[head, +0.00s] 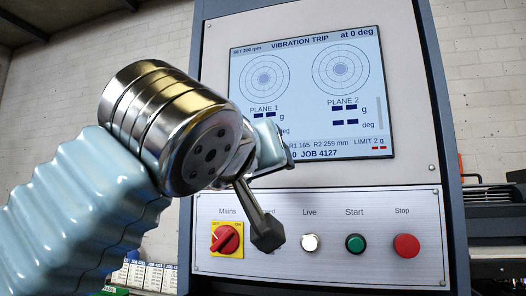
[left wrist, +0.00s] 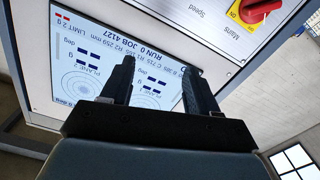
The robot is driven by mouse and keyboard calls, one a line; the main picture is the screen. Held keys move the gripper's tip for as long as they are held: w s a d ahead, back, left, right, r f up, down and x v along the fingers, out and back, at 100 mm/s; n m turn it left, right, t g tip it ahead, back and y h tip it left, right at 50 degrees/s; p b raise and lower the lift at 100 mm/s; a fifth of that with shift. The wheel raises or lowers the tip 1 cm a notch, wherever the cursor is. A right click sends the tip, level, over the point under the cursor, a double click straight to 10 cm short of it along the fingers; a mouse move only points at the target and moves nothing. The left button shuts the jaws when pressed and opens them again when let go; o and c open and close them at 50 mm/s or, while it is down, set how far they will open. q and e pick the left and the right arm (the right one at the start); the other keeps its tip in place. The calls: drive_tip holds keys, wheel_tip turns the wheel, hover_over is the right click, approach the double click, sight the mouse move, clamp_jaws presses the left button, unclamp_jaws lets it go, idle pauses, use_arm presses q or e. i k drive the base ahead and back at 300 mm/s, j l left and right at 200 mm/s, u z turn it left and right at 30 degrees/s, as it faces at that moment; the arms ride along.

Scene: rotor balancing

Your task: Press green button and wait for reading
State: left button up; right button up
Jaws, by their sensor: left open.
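The green Start button (head: 355,243) is on the lower control panel, between the white Live lamp (head: 310,242) and the red Stop button (head: 406,245). The screen (head: 305,95) reads "VIBRATION TRIP at 0 deg", with dashes for g and deg under both planes. It appears upside down in the left wrist view (left wrist: 140,60). My left gripper (head: 266,225) is in front of the panel, left of the green button and apart from it. Its two dark fingers are spread and empty in the left wrist view (left wrist: 160,68). My right gripper is not in view.
The red Mains switch on its yellow plate (head: 226,239) is left of my finger. A control between Mains and Live is mostly hidden behind the finger. Boxes or labels (head: 145,275) stand low at left. Dark equipment (head: 495,215) stands right of the cabinet.

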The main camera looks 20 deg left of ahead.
sight(356, 244)
drive_tip(key=k+j, duration=0.1)
drive_tip(key=k, duration=1.4)
